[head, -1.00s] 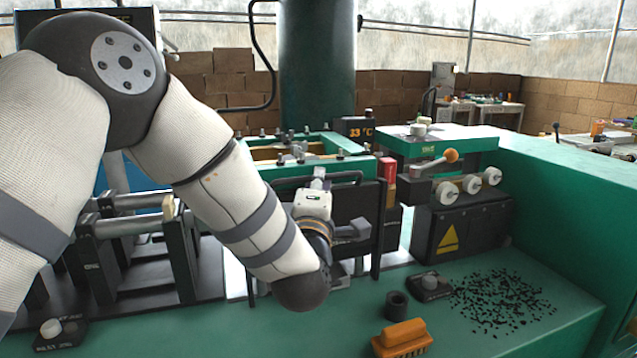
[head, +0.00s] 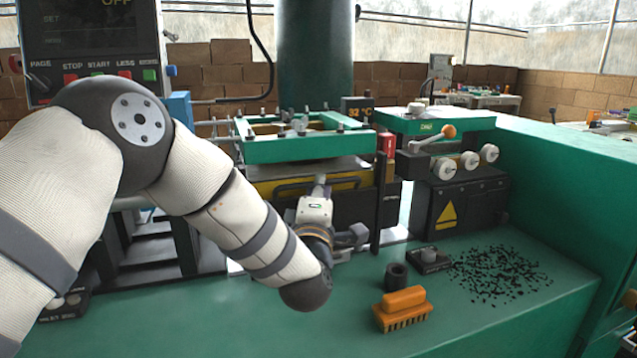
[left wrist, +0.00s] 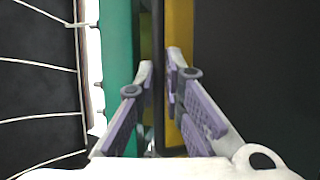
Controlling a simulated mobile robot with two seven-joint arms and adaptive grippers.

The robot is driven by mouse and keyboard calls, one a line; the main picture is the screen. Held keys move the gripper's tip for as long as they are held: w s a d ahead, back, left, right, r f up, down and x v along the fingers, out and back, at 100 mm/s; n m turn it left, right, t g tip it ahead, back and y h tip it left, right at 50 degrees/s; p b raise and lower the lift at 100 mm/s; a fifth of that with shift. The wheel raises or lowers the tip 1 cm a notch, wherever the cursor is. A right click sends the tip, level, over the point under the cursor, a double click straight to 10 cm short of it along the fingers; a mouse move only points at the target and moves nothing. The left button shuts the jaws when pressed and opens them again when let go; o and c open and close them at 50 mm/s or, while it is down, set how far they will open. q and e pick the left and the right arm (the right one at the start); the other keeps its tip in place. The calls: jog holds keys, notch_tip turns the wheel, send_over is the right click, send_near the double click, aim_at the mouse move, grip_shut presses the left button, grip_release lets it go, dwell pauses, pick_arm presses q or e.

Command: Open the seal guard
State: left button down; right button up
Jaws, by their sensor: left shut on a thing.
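The seal guard (head: 368,205) is a dark upright panel at the front of the green press, with a black bar handle (head: 292,186) along its upper part. My left gripper (head: 319,182) reaches the handle from the front. In the left wrist view, the fingers of my left gripper (left wrist: 160,72) are closed around the dark handle bar (left wrist: 158,30). A yellow strip (head: 347,177) shows behind and above the guard. My wrist hides part of the guard's lower middle. My right gripper is not in view.
An orange brush (head: 404,309), a black ring (head: 396,276) and dark crumbs (head: 498,272) lie on the green bench to the right. A black box with a warning triangle (head: 447,216) stands behind them. A control panel (head: 90,45) stands at the back left.

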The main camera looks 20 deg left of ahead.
pick_arm(q)
jog(key=shift+f, duration=0.3)
jog(key=c, duration=2)
grip_release()
jog(key=shift+w, duration=0.1)
jog(key=shift+o, duration=0.2)
jog(key=v, duration=1.2)
